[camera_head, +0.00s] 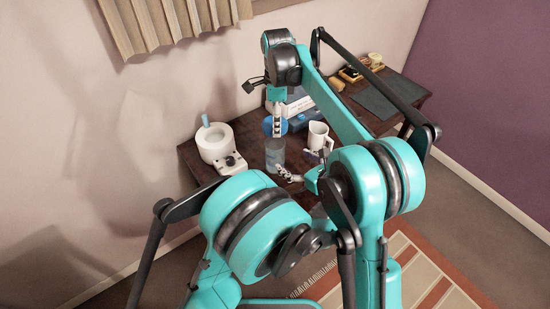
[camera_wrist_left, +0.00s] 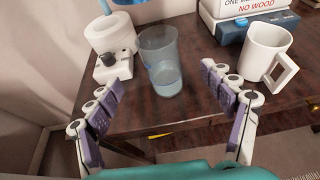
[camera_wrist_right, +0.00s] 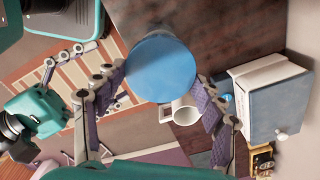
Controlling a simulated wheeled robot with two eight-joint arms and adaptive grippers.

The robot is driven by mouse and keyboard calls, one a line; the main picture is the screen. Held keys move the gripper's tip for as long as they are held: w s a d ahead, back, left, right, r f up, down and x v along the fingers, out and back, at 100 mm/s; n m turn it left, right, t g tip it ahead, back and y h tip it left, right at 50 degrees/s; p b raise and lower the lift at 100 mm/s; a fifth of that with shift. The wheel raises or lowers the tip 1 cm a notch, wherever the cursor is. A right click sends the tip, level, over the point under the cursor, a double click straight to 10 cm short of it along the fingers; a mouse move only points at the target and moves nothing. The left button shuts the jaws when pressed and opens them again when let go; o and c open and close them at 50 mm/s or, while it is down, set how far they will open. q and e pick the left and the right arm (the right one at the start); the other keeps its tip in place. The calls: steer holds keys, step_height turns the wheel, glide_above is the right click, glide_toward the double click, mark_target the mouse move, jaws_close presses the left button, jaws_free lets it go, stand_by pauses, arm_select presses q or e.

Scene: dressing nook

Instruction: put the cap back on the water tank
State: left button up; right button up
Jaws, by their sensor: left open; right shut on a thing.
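The water tank (camera_head: 275,155) is a clear bluish cup, upright on the dark table, with water in its lower part in the left wrist view (camera_wrist_left: 162,62). Its top is open there. The cap (camera_head: 268,126) is a round blue disc. My right gripper (camera_head: 276,117) is shut on the cap and holds it above the tank in the head view. In the right wrist view the cap (camera_wrist_right: 163,68) lies between the fingers and hides what is behind it. My left gripper (camera_wrist_left: 160,80) is open, its fingers short of the tank and spread to either side; it holds nothing.
A white device base (camera_head: 215,146) with a knob stands left of the tank. A white mug (camera_head: 319,136) stands close on the right, handle outward. Books and a blue box (camera_head: 300,118) are behind. A dark mat (camera_head: 378,100) lies farther right.

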mark_target(270, 146)
arm_select(q)
steer(key=x, duration=1.1)
steer(key=shift+w+a+f, duration=0.15)
steer(key=shift+w+f, duration=0.05)
steer(key=shift+w, duration=0.1)
steer(key=c, duration=1.8)
arm_select(e)
steer(key=shift+f, duration=2.55)
steer(key=shift+f, duration=0.1)
steer(key=shift+f, duration=0.8)
steer(key=shift+f, duration=0.55)
arm_select(q)
jaws_close()
